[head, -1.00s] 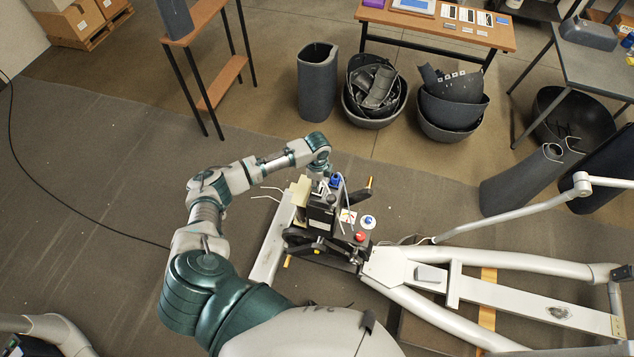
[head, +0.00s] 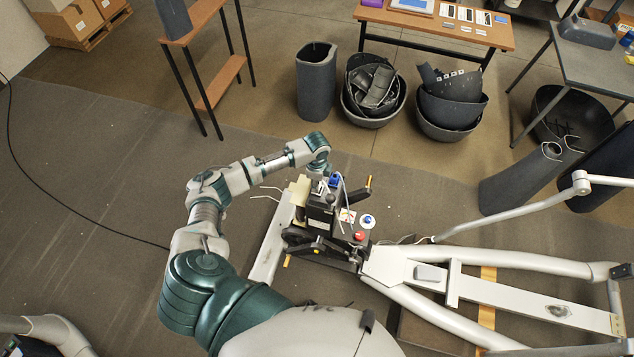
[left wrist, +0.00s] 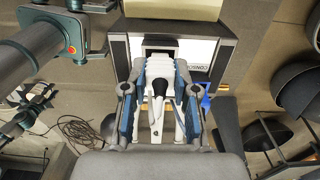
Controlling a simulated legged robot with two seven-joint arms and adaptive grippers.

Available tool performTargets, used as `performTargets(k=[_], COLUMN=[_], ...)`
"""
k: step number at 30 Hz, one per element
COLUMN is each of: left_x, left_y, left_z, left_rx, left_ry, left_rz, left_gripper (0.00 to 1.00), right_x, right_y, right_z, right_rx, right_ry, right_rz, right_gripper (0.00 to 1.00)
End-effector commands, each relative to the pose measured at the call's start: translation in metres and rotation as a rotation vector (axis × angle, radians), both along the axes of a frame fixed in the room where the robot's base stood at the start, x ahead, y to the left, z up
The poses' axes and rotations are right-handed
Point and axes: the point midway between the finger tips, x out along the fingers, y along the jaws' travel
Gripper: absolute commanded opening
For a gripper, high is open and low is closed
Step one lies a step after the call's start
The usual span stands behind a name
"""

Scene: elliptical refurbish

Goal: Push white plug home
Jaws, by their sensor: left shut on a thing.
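The white plug (left wrist: 159,78) lies between the two fingers of my left gripper (left wrist: 158,72), which is shut on it. A dark cable end shows at the near side of the plug. The plug's far end is at the dark slot (left wrist: 160,52) of a grey box marked with letters like "CONSO" (left wrist: 203,60). I cannot tell how deep the plug sits. In the head view my left gripper (head: 323,181) is over the black upright unit (head: 320,212) of the machine, and the plug is too small to make out. My right gripper is not in view.
White cables hang nearby. The machine's pale frame (head: 420,268) runs right. Floor to the left is mostly clear.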

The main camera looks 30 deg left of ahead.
Motion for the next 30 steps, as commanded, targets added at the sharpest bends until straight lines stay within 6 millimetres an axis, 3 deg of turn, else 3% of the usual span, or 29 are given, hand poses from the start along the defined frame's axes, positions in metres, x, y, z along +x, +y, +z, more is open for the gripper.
performTargets(k=[27, 28, 30], left_x=[0.0001, 0.0001, 0.0001], left_y=[-0.0003, -0.0002, -0.0002], left_z=[-0.0095, -0.0096, -0.0096], left_rx=[0.000, 0.000, 0.000], left_ry=[0.000, 0.000, 0.001], left_rz=[0.000, 0.000, 0.000], left_gripper=[0.00, 0.36, 0.53], right_x=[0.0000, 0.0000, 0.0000], right_y=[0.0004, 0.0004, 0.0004], right_z=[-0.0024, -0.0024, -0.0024], right_rx=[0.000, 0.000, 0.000], right_ry=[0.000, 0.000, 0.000], right_rz=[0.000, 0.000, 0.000], right_gripper=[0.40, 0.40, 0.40])
